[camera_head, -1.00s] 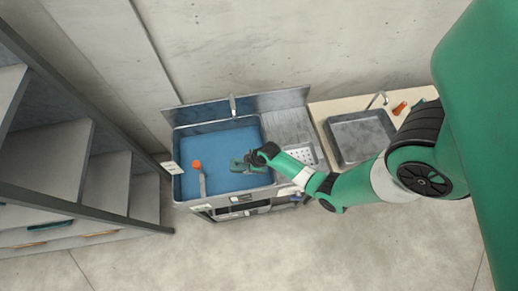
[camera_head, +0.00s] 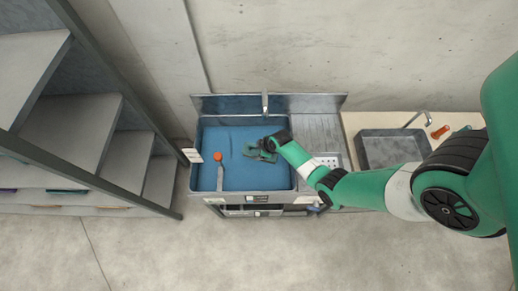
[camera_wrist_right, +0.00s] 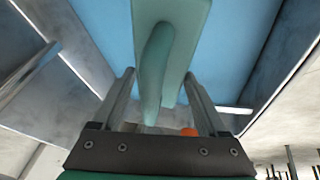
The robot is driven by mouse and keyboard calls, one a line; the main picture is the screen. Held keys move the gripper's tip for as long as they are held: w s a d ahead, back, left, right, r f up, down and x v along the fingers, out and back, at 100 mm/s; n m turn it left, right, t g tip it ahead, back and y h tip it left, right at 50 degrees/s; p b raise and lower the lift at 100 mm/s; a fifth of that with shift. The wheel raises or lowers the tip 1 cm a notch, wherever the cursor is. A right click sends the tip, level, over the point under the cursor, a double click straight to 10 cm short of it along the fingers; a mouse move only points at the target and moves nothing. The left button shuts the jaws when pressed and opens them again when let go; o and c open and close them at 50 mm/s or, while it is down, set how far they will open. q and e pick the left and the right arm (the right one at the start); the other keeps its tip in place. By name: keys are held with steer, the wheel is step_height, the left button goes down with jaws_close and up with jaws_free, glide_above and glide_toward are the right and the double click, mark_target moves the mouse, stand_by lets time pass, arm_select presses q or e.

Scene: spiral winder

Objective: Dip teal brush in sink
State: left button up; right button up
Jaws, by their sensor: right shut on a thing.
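The teal brush (camera_wrist_right: 168,70) is held between the fingers of my right gripper (camera_head: 266,150). The brush (camera_head: 252,154) shows in the head view in the right half of the sink (camera_head: 193,160), which is full of blue water (camera_head: 225,135). In the right wrist view, the brush block and its curved handle stand out against the blue of the water (camera_wrist_right: 105,40). I cannot tell whether its bristles touch the water; its underside is hidden. My left gripper is in neither view.
An orange-topped brush or tool (camera_head: 218,165) stands in the left part of the sink. A faucet (camera_head: 265,104) rises at the back. A second, empty basin (camera_head: 392,150) is to the right, with an orange object (camera_head: 440,132) beside it. Shelves (camera_head: 75,125) stand at the left.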

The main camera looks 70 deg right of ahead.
step_height(320, 180, down, 12)
steer(key=b, duration=1)
steer(key=shift+r, duration=0.1)
steer(key=shift+r, duration=0.15)
stand_by(0.3)
step_height(320, 180, up, 19)
steer(key=p, duration=1.8)
